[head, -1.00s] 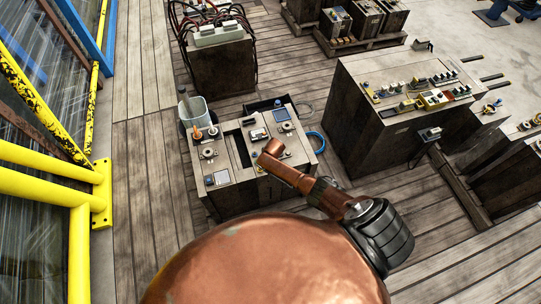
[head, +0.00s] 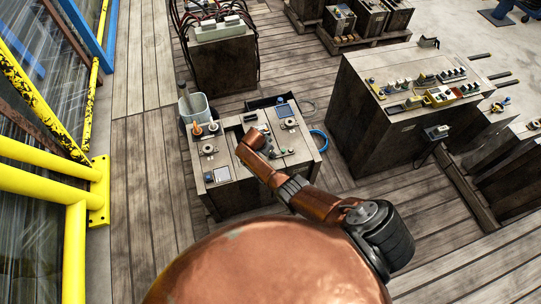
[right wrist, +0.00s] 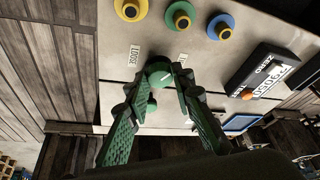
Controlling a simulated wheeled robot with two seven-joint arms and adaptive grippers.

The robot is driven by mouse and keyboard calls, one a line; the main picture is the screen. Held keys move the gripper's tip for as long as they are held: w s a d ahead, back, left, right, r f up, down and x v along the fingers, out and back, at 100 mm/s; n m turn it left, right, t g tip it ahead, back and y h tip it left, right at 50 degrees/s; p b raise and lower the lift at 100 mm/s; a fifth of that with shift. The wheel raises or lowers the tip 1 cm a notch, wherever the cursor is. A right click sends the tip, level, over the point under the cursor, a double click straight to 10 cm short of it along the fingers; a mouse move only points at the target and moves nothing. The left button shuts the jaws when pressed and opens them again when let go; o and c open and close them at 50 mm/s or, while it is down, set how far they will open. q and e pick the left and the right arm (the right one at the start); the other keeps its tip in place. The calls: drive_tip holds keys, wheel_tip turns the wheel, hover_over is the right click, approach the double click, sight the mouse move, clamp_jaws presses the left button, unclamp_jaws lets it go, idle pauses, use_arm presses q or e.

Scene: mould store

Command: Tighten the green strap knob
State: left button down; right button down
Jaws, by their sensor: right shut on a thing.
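The green strap knob (right wrist: 158,74) is a small round dark-green knob with a pale mark, on the light bench top in the right wrist view. My right gripper (right wrist: 164,80) is shut on it, a finger at each side. A LOOSE label (right wrist: 134,56) lies beside the knob; a second label (right wrist: 183,57) is partly hidden by a finger. In the head view my copper right arm reaches over the bench (head: 230,185) and covers the knob. My left gripper is not in view.
A black lettered box (right wrist: 268,75) stands to the right. In the head view a pale bucket (head: 195,106) stands at the bench's back left, and a yellow rail (head: 60,190) lies left.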

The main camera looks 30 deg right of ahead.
drive_tip(key=m+g+b, duration=0.1)
drive_tip(key=m+b, duration=0.1)
drive_tip(key=m+g+b, duration=0.1)
drive_tip(key=m+b, duration=0.2)
drive_tip(key=m+g+b, duration=0.1)
drive_tip(key=m+b, duration=0.2)
drive_tip(key=shift+w+d+f, duration=0.15)
drive_tip(key=shift+w+f, duration=0.05)
drive_tip(key=shift+w, duration=0.15)
drive_tip(key=shift+r+m+g+b, duration=0.15)
drive_tip(key=shift+m+g+b, duration=0.35)
drive_tip(key=shift+m+b, duration=0.65)
drive_tip(key=shift+y, duration=0.3)
drive_tip(key=c, duration=1.7)
unclamp_jaws()
drive_tip(key=shift+o, duration=0.2)
drive_tip(key=shift+r, duration=0.15)
drive_tip(key=v, duration=1.1)
drive_tip(key=shift+r, duration=0.4)
